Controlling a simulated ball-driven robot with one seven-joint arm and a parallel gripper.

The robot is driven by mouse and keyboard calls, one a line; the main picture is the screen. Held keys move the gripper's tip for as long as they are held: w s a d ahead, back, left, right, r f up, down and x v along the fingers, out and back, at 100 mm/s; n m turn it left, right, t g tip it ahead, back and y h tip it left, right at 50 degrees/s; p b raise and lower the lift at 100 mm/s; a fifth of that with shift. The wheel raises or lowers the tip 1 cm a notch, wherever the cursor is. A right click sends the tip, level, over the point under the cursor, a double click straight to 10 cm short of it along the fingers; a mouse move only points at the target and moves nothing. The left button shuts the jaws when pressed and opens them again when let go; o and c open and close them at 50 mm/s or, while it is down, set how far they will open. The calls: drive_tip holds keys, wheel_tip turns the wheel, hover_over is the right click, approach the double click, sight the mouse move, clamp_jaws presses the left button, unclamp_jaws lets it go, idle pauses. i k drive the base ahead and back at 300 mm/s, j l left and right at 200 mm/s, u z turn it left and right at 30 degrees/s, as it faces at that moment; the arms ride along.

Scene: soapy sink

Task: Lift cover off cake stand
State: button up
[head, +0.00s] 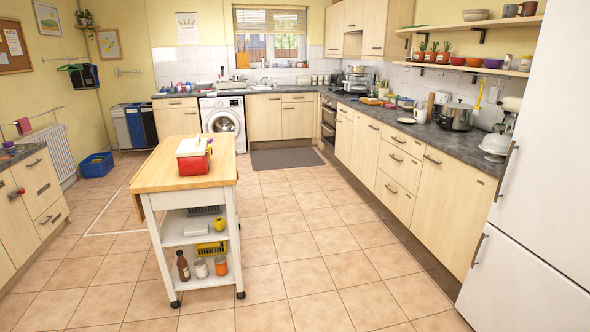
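A white domed piece on a low base (495,146) stands on the right counter, close beside the fridge. It looks like the cake stand with its cover on, but it is small here and I cannot make out where cover and stand meet. Its right side is close to the fridge edge in the picture. My gripper and arm are not in view.
A tall white fridge (545,170) stands at the right front. A steel-and-black cooker pot (455,116) is left of the domed piece on the counter (420,133). A wheeled wooden-top trolley (185,170) with a red cool box (194,160) stands mid-floor. Tiled floor between is clear.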

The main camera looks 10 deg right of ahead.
sight(495, 143)
drive_tip(key=i+z, duration=0.2)
drive_tip(key=i, duration=0.45)
drive_tip(key=i+z, duration=0.2)
drive_tip(key=i, duration=0.45)
drive_tip(key=i+j+z, duration=0.2)
drive_tip(key=i, duration=0.45)
drive_tip(key=i+z, duration=0.15)
drive_tip(key=i, duration=1.9)
